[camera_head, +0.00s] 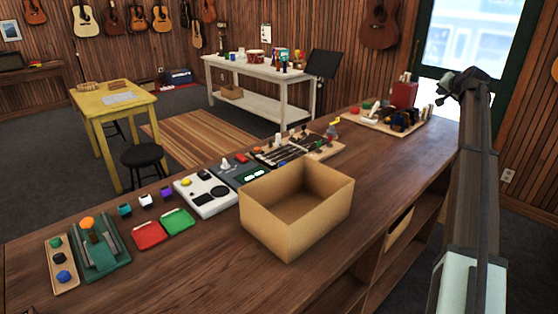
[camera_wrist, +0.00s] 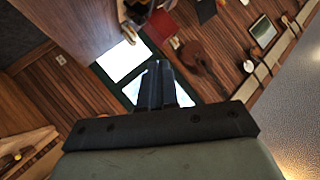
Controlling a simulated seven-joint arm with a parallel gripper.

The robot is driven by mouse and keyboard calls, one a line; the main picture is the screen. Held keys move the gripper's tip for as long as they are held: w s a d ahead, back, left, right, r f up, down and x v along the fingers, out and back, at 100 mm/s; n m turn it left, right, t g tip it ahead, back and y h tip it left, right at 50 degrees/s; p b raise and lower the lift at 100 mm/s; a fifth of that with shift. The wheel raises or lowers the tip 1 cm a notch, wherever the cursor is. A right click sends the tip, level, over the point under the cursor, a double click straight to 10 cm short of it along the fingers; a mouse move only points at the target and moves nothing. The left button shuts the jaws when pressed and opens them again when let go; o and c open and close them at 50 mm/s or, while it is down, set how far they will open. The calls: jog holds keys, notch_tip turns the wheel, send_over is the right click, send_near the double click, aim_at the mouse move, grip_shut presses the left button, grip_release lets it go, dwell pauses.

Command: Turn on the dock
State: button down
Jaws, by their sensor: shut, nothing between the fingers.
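I cannot tell for sure which device is the dock. On the counter in the head view stand a dark grey panel (camera_head: 243,170) with a red control and lit green marks, a white panel (camera_head: 206,194) with black round parts and a yellow button, and a dark green device (camera_head: 101,246) with an orange knob. A panel with slider-like dark strips (camera_head: 281,152) lies farther back. My gripper (camera_wrist: 157,76) is shut and empty in the wrist view, with the door and wall beyond it. My arm rises at the right of the head view, away from these devices.
An open cardboard box (camera_head: 297,206) stands on the counter (camera_head: 360,186) in front of the panels. A red tray (camera_head: 149,235), a green tray (camera_head: 178,222) and a button strip (camera_head: 62,264) lie left. A cluttered board (camera_head: 367,124) is at the far end. Bare counter lies right of the box.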

jog(key=a+f+n+g+y, duration=0.25)
jog(key=a+n, duration=0.25)
jog(key=a, duration=1.9)
jog(key=a+f+n+g+y, duration=0.1)
jog(key=a+f+n+g, duration=0.25)
jog(key=a, duration=2.05)
jog(key=s+a+n+g, duration=0.2)
jog(key=s+a, duration=0.5)
jog(key=a, duration=0.4)
jog(key=s+a+n+g+h, duration=0.1)
jog(key=s+a+n, duration=0.2)
jog(key=s+a, duration=0.4)
jog(key=s+a+f+n+g, duration=0.1)
jog(key=s+a, duration=0.7)
jog(key=a, duration=0.9)
jog(key=shift+a+n+g, duration=0.2)
jog(key=shift+n+g, duration=0.6)
jog(key=shift+n, duration=0.25)
jog(key=shift+f+h, duration=0.15)
jog(key=shift+h, duration=0.1)
send_over(205, 174)
notch_tip(205, 174, down, 12)
jog(key=shift+r, duration=0.1)
jog(key=shift+d+f, duration=0.2)
jog(key=shift+f, duration=0.7)
